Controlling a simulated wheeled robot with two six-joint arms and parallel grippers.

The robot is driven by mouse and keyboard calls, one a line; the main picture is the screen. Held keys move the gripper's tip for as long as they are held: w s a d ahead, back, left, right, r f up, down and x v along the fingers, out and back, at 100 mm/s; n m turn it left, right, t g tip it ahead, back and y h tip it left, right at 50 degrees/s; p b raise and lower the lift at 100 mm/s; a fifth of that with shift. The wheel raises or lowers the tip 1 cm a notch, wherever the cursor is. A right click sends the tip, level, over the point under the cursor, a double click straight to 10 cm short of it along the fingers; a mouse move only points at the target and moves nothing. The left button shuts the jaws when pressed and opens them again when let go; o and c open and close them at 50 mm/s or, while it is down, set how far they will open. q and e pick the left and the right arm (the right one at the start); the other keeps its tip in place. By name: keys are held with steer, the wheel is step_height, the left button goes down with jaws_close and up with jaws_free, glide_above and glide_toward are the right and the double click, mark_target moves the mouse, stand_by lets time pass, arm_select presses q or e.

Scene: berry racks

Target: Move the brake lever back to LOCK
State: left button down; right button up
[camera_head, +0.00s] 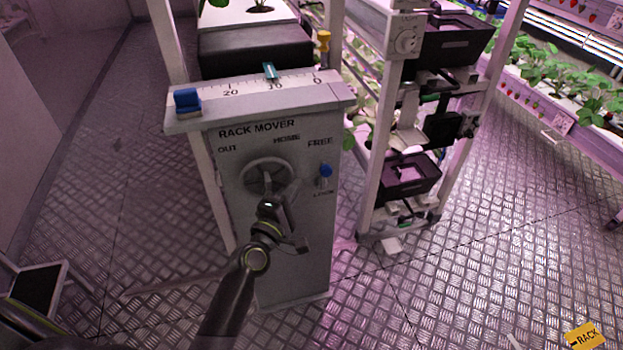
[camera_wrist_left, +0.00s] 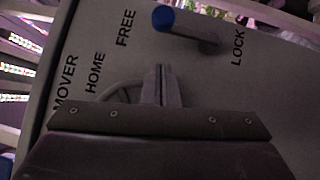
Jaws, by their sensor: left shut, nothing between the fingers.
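The brake lever (camera_head: 325,172) has a blue knob and sits on the right of the grey rack mover's front, between the labels FREE above and LOCK below. In the left wrist view the lever (camera_wrist_left: 185,30) has its knob toward FREE and its base toward LOCK. My left gripper (camera_head: 275,187) is in front of the handwheel (camera_head: 250,166), left of and a little below the lever. In the left wrist view its fingers (camera_wrist_left: 161,72) are together and empty, apart from the lever. Part of the wheel is hidden behind the gripper. My right gripper is not in view.
The rack mover cabinet (camera_head: 300,240) has a scale (camera_head: 245,84) on top with a teal pointer (camera_head: 270,71) and a blue block (camera_head: 187,99). A rack with black trays (camera_head: 410,180) stands to the right. Open metal floor (camera_head: 480,250) lies at the right.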

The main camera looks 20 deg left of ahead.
arm_select(q)
steer(key=shift+w+d+r, duration=0.15)
steer(key=shift+w+d, duration=0.6)
steer(key=shift+d, duration=0.05)
steer(key=shift+w+d+r, duration=0.15)
steer(key=shift+w+d, duration=0.6)
steer(key=shift+d, duration=0.05)
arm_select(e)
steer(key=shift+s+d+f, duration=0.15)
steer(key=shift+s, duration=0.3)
arm_select(q)
steer(key=shift+r+p, duration=0.1)
steer(key=shift+p, duration=0.25)
